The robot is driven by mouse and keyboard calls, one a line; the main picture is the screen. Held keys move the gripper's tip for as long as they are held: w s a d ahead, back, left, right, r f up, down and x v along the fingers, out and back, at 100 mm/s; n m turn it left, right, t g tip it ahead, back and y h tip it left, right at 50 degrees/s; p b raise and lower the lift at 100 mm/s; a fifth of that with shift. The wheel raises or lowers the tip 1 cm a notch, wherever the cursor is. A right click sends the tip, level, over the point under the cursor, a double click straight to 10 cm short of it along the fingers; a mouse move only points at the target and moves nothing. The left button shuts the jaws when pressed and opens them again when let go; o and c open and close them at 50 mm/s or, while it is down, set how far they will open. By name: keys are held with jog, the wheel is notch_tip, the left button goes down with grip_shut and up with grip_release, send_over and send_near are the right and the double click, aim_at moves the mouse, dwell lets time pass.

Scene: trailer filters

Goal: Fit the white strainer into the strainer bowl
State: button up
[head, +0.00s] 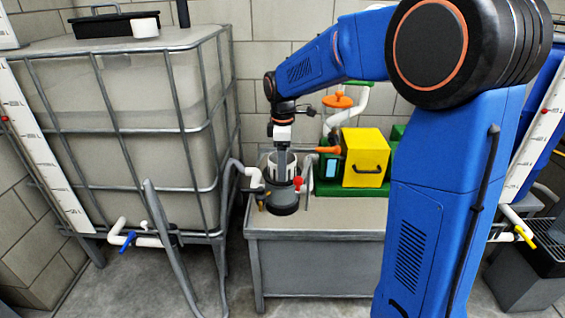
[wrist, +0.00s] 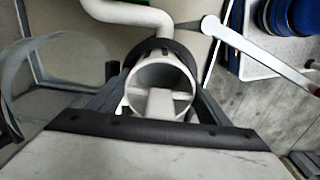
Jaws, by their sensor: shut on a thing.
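The white strainer (head: 272,168), a slotted cup, is held upright at the end of my arm in the head view. My gripper (head: 283,178) is shut on it, one finger showing in front of it. In the wrist view the strainer is a white ring (wrist: 160,72) with a bar inside, between the two dark fingers of my gripper (wrist: 160,98). The dark grey strainer bowl (head: 284,209) stands directly below on the bench. A dark rim shows behind the strainer in the wrist view. I cannot tell whether the strainer's lower end is inside the bowl.
The grey bench (head: 330,215) has free top to the right. White pipe (head: 254,176) joins the bowl at left; a red knob (head: 298,182) is close at right. A caged tank (head: 140,120) fills the left.

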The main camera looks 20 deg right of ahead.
jog(key=shift+f, duration=0.15)
jog(key=o, duration=1.3)
jog(key=shift+f, duration=0.1)
jog(key=shift+c, duration=0.2)
notch_tip(320, 180, up, 18)
jog(key=shift+f, duration=0.25)
